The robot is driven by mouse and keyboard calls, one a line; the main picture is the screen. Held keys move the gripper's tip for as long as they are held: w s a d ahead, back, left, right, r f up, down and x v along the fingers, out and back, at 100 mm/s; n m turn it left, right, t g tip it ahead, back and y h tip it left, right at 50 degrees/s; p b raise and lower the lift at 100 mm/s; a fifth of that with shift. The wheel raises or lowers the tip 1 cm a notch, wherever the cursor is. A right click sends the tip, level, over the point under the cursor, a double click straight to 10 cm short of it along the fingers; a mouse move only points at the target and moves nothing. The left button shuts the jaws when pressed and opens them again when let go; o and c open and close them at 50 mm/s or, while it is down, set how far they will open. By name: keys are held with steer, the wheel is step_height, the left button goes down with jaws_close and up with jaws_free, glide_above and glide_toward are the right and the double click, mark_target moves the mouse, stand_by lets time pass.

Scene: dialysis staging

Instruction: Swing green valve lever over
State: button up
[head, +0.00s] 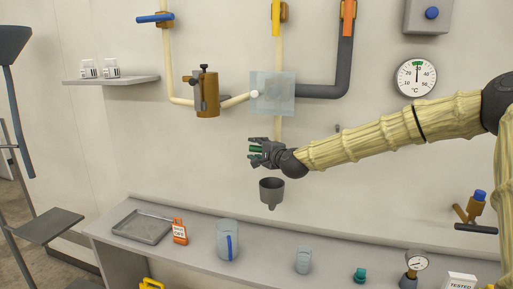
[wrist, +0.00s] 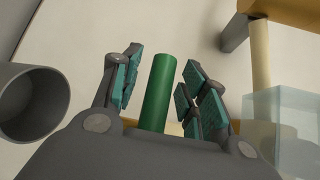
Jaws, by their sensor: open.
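The green valve lever (head: 256,149) shows in the head view as a short green bar at my gripper (head: 258,153), partly covered by the fingers. In the wrist view the green lever (wrist: 158,92) stands as a green rod between the two teal-padded fingers of my gripper (wrist: 160,68). The fingers are open, with a visible gap on each side of the rod. The lever's base and the valve body behind it are hidden by my gripper.
A dark grey funnel cup (head: 271,190) hangs just below my gripper. A clear box (head: 273,92) is on the pipes above it. Blue (head: 155,18), yellow (head: 276,17) and orange (head: 349,17) levers sit higher. The bench below holds a tray (head: 122,235) and a jug (head: 228,240).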

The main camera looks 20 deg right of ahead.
steer(key=shift+w, duration=0.15)
jaws_close()
